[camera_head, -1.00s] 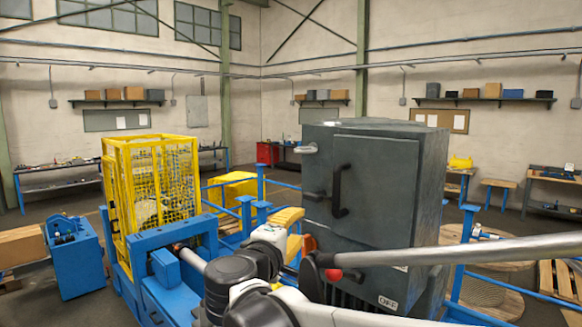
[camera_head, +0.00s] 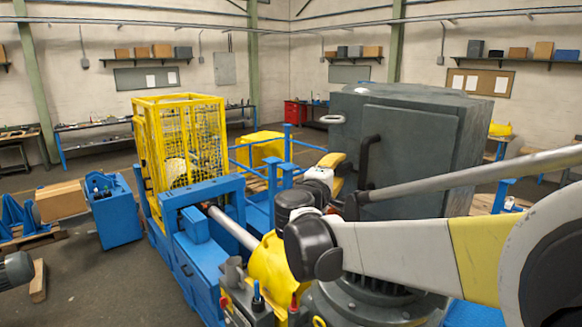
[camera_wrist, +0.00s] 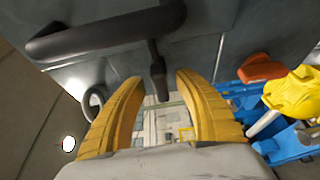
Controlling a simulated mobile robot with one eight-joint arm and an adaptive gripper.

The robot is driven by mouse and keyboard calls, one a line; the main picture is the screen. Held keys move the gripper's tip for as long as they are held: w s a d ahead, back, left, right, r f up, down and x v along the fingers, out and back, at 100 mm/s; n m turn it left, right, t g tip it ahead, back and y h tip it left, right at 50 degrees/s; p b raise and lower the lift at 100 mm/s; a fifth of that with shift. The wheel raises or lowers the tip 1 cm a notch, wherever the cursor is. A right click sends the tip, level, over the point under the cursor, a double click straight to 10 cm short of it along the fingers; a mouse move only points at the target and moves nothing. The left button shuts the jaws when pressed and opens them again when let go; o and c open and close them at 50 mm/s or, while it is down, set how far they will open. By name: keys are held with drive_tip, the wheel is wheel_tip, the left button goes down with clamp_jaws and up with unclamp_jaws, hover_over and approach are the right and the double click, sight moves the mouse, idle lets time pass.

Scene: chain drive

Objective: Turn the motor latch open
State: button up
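A dark grey cabinet (camera_head: 430,130) stands right of centre in the head view, its door closed, with an upright black handle (camera_head: 366,162). A pale ring-shaped fitting (camera_head: 332,119) sits at its upper left edge. My gripper (camera_head: 335,160) is in front of the cabinet's left side. In the wrist view my gripper (camera_wrist: 157,76) has its two yellow fingers apart. The black handle (camera_wrist: 105,32) crosses above them, and its post (camera_wrist: 157,75) appears between the fingertips; I cannot tell whether they touch. I cannot make out which part is the motor latch.
A ribbed grey motor (camera_head: 365,300) and a yellow cover (camera_head: 268,265) lie below my arm. A blue machine frame (camera_head: 195,255) with a yellow mesh cage (camera_head: 180,140) stands left. A grey bar passes near my arm. The floor at far left is partly clear.

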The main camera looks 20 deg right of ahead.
drive_tip(key=shift+w+d+f, duration=0.1)
drive_tip(key=shift+w+d, duration=0.1)
drive_tip(key=shift+d, duration=0.05)
drive_tip(key=shift+s+a, duration=0.15)
drive_tip(key=shift+a, duration=0.05)
clamp_jaws()
drive_tip(key=shift+n, duration=0.3)
drive_tip(key=n+g+y, duration=0.1)
drive_tip(key=n, duration=0.2)
drive_tip(key=n+g, duration=0.2)
drive_tip(key=n, duration=0.1)
drive_tip(key=shift+n, duration=0.3)
drive_tip(key=n+g+b, duration=0.1)
drive_tip(key=n+g, duration=0.1)
drive_tip(key=n, duration=0.1)
drive_tip(key=n+g+b, duration=0.1)
drive_tip(key=n+g, duration=0.1)
drive_tip(key=n, duration=0.1)
drive_tip(key=shift+n, duration=0.3)
idle(0.4)
unclamp_jaws()
drive_tip(key=shift+d, duration=0.1)
